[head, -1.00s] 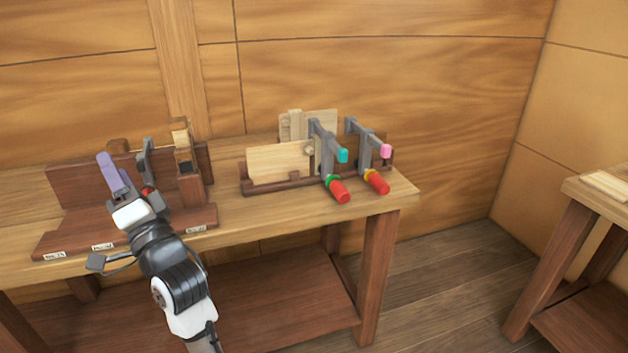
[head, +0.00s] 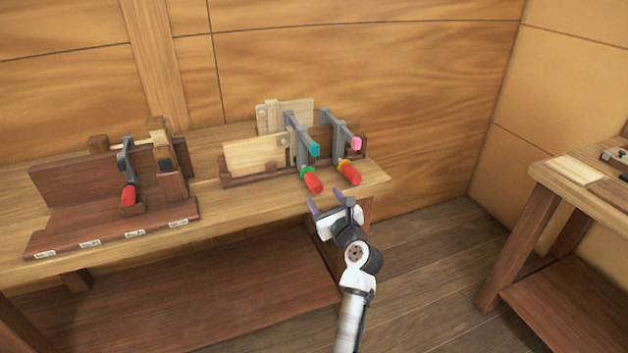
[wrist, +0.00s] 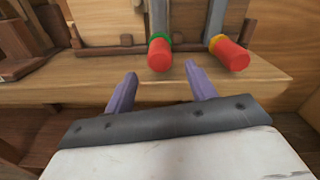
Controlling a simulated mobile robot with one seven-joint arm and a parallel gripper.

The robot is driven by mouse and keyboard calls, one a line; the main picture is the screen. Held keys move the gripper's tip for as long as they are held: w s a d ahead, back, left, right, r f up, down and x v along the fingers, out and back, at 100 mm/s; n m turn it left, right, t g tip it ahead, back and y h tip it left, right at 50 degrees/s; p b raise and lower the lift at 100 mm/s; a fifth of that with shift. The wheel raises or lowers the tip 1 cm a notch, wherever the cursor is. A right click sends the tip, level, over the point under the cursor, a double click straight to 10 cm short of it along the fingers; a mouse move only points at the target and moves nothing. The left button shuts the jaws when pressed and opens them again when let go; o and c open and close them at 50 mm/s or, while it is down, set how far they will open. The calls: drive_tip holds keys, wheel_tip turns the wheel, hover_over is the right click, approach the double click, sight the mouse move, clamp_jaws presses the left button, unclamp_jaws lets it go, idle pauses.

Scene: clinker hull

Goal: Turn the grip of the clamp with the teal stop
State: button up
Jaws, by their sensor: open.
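The clamp with the teal stop (head: 314,149) stands at the right part of the bench, on a dark wooden rack. Its grip (head: 313,182) is red with a green collar and points forward and down. In the wrist view the red grip (wrist: 159,55) and green collar show ahead, between the lines of my two purple fingers. My gripper (head: 325,203) is open and empty, in front of the bench edge and just short of the grip, not touching it. In the wrist view the fingertips (wrist: 161,70) are spread apart.
A second clamp with a pink stop (head: 356,143) and a red grip with a yellow collar (head: 348,172) stands close on the right. A third clamp (head: 128,190) sits on a labelled rack at left. Pale boards (head: 255,155) stand behind. Another table (head: 560,185) is at far right.

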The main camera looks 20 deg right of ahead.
sight(314, 182)
drive_tip(key=w+p, duration=0.1)
drive_tip(key=w, duration=0.7)
drive_tip(key=shift+w+a, duration=0.15)
drive_tip(key=shift+w, duration=0.1)
drive_tip(key=c, duration=1)
drive_tip(key=shift+n, duration=0.4)
